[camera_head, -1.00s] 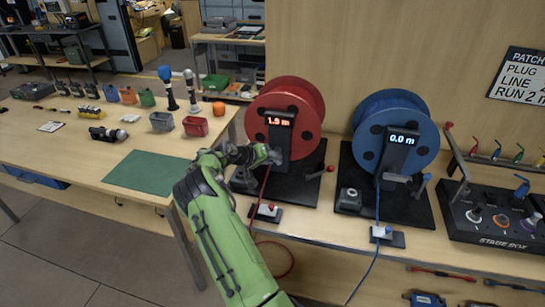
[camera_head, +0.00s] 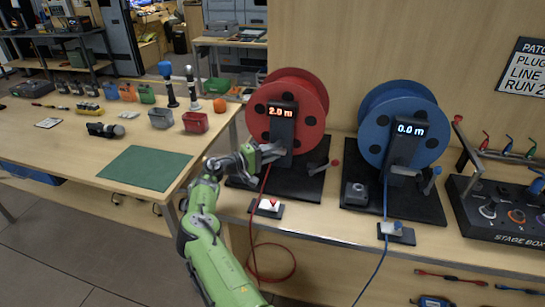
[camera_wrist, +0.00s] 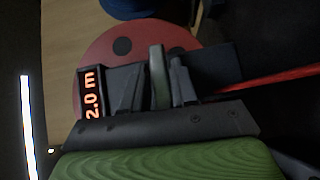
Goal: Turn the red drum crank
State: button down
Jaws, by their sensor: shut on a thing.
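The red drum (camera_head: 312,92) stands on a black base, and its display (camera_head: 283,110) reads 2.0 m. My gripper (camera_head: 272,150) is in front of the dark post below this display. In the wrist view my gripper (camera_wrist: 158,88) is shut on an upright grey-green piece (camera_wrist: 158,72), which I take to be the crank handle. The rest of the crank is hidden behind the fingers. The red drum and the display (camera_wrist: 90,95) show behind them. The red cable (camera_head: 264,182) runs down past my gripper.
The blue drum (camera_head: 410,95) stands to the right, its display at 0.0 m. A red-knobbed lever (camera_head: 334,163) is right of my gripper. The stage box (camera_head: 500,212) is at the far right. A table with a green mat (camera_head: 148,167) is on the left.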

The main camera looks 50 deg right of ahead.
dwell(0.6)
jog(key=c, duration=1)
grip_release()
jog(key=shift+d, duration=0.1)
jog(key=shift+c, duration=0.2)
jog(key=v, duration=1.5)
jog(key=shift+w+a+f+p, duration=0.15)
jog(key=shift+a+f+p, duration=0.05)
jog(key=shift+a+p, duration=0.25)
jog(key=shift+d, duration=0.1)
